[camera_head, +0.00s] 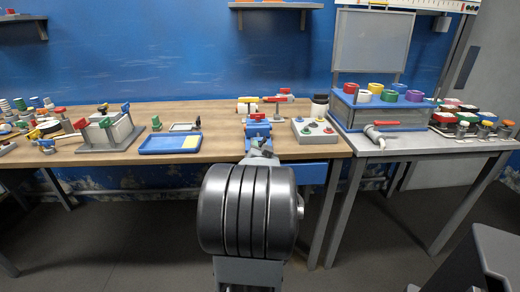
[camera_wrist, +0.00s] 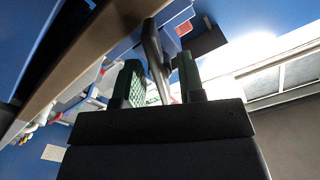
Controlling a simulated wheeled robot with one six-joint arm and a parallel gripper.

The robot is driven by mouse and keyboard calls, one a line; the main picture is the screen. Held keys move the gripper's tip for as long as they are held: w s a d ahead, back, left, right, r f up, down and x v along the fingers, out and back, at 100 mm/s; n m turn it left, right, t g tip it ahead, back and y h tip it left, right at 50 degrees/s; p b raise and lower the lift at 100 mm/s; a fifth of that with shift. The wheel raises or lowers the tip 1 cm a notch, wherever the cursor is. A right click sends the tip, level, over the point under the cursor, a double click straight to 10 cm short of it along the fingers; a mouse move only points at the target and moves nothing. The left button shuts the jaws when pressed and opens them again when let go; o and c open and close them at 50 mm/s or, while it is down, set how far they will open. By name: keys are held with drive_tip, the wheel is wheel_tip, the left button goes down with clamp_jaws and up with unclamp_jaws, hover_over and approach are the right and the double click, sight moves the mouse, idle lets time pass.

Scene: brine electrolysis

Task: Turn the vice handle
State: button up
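The blue vice (camera_head: 257,130) with red jaw parts stands at the front edge of the wooden bench in the head view. My arm's dark rounded link covers the space just below it, so my gripper is not clear there. In the wrist view my gripper (camera_wrist: 160,58) shows two dark green, textured fingers, spread apart. A grey metal bar, which looks like the vice handle (camera_wrist: 152,42), runs down between the fingers. It does not look clamped; whether it touches a finger I cannot tell.
A blue tray (camera_head: 170,143) lies on the bench left of the vice, and a grey box with knobs (camera_head: 315,130) stands right of it. A grey table (camera_head: 400,152) with coloured items adjoins at the right. The bench edge (camera_wrist: 75,62) crosses the wrist view's upper left.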

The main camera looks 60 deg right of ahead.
drive_tip(key=shift+w+d, duration=0.25)
drive_tip(key=shift+d, duration=0.05)
clamp_jaws()
idle(0.3)
